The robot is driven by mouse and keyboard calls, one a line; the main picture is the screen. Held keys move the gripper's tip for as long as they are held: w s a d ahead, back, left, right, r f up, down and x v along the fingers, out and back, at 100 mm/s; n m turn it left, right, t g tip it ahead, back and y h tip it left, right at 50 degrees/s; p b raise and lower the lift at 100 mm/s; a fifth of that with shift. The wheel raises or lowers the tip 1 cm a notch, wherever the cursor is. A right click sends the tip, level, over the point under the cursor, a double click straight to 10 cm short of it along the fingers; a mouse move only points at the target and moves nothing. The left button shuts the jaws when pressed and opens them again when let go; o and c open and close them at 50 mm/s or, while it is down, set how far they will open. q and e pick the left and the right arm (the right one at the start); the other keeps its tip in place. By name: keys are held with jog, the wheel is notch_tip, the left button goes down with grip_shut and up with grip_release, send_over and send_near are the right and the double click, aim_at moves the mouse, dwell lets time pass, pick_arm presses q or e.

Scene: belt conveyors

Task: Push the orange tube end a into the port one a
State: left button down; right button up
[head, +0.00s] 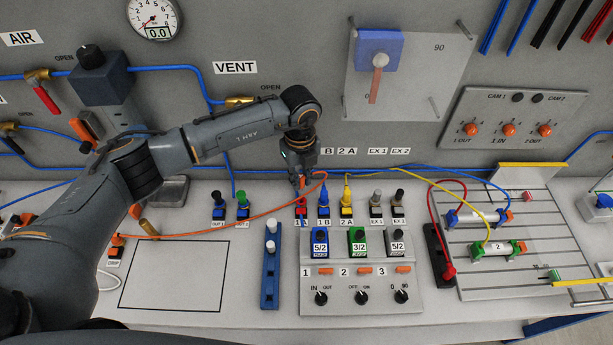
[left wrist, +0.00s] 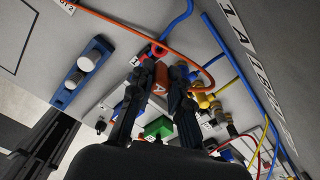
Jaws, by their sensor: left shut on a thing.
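My left gripper (head: 302,188) is shut on the orange tube end a, just above the red-topped port one a (head: 301,211) in the head view. In the left wrist view, the orange tube end a (left wrist: 160,76) shows as an orange-red block marked A between the fingers of my left gripper (left wrist: 155,85). A red ring (left wrist: 158,49), which looks like the port's top, shows just beyond it. The orange tube (head: 215,229) loops by the gripper and runs left to a fitting. Fingers hide the tip, so I cannot tell if it touches the port. My right gripper is out of view.
The blue port 1B (head: 323,211) and yellow port 2A (head: 346,210) stand close on the right, with tubes rising from them. The valve panel (head: 343,285) is in front. A blue block with white knobs (head: 270,270) stands to the left.

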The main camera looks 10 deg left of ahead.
aim_at(301, 190)
pick_arm(q)
jog(key=shift+f+b, duration=0.3)
jog(key=shift+f, duration=0.2)
jog(key=shift+s+a+f+b, duration=0.1)
jog(key=shift+f+b, duration=0.4)
jog(key=shift+f, duration=0.25)
jog(key=shift+f+b, duration=0.6)
jog(key=shift+f, duration=0.3)
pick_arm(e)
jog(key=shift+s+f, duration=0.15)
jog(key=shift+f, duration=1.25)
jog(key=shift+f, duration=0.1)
pick_arm(q)
jog(key=shift+f, duration=0.1)
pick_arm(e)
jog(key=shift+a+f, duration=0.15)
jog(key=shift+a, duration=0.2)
pick_arm(q)
jog(key=shift+f+b, duration=0.4)
jog(key=shift+b, duration=0.2)
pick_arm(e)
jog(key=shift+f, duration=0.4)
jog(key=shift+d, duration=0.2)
